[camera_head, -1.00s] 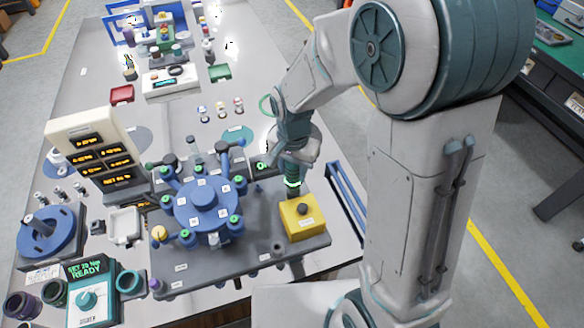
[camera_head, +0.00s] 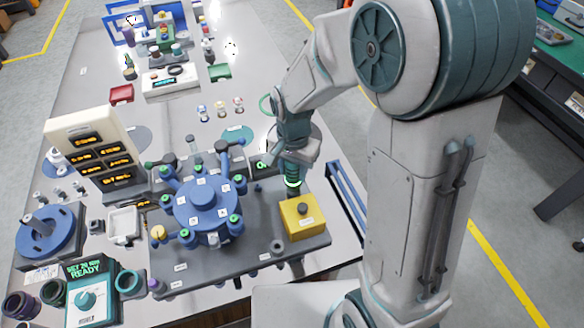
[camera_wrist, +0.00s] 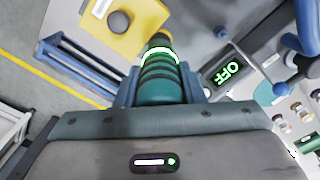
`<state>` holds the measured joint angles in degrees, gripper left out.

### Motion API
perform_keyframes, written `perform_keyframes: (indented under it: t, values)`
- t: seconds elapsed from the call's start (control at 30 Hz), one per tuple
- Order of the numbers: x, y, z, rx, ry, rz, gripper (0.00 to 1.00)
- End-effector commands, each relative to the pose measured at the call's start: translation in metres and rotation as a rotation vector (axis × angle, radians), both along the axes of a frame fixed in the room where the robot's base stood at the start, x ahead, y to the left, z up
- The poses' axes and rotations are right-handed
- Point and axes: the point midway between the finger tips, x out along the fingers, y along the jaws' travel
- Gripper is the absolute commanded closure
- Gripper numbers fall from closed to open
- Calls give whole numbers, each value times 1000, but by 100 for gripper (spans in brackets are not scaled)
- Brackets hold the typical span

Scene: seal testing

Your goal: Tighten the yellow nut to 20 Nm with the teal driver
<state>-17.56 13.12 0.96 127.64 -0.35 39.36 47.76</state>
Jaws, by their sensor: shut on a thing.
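My gripper (camera_wrist: 160,95) is shut on the teal driver (camera_wrist: 158,84), a ribbed cylinder with a lit green-white ring. The driver also shows in the head view (camera_head: 292,171), at the right side of the dark base plate, behind the yellow box. A small round yellow piece, apparently the yellow nut (camera_head: 158,232), is at the left edge of the blue round fixture (camera_head: 206,203). The driver is well to the right of it, with the fixture between them. The other nuts on the fixture look green. The driver's lower tip is unclear.
A yellow box (camera_head: 303,218) with a dark knob stands on the dark base plate (camera_head: 215,272). A teal control box (camera_head: 88,290) at the lower left reads "SET 20 Nm READY". A white panel (camera_head: 60,128) has orange displays. A display in the wrist view (camera_wrist: 228,72) reads "OFF".

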Motion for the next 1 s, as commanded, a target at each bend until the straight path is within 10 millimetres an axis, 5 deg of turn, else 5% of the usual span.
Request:
perform_keyframes:
  t: [1.0]
  values:
    - [1,0,51,1,-3,0,92]
